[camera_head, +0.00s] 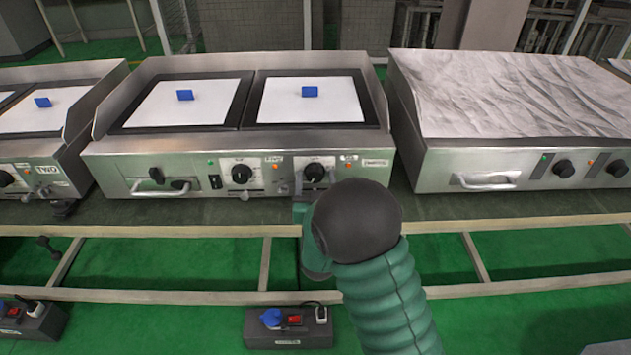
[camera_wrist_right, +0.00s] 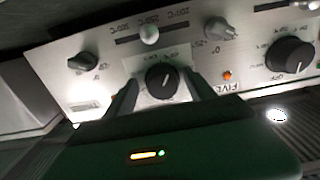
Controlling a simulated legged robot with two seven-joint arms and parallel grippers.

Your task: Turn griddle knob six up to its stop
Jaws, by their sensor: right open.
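The middle griddle (camera_head: 120,160) has two large black knobs on its steel front. The right one, which I take as knob six (camera_head: 314,172), has a white label to its right that is too small to read surely. My right gripper (camera_head: 305,192) is in front of it, partly hidden by my forearm. In the wrist view, the black knob (camera_wrist_right: 162,82) with a white pointer line sits between the open fingers of my right gripper (camera_wrist_right: 165,92). Contact cannot be told. A label reading FIVE stands upside down beside it. My left gripper is not in view.
The other large knob (camera_head: 241,174) is close by on the same panel; it also shows in the wrist view (camera_wrist_right: 290,55). Smaller knobs and an orange lamp (camera_wrist_right: 227,75) are near the fingers. Another griddle (camera_head: 500,95) stands right. A socket box (camera_head: 288,328) lies below.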

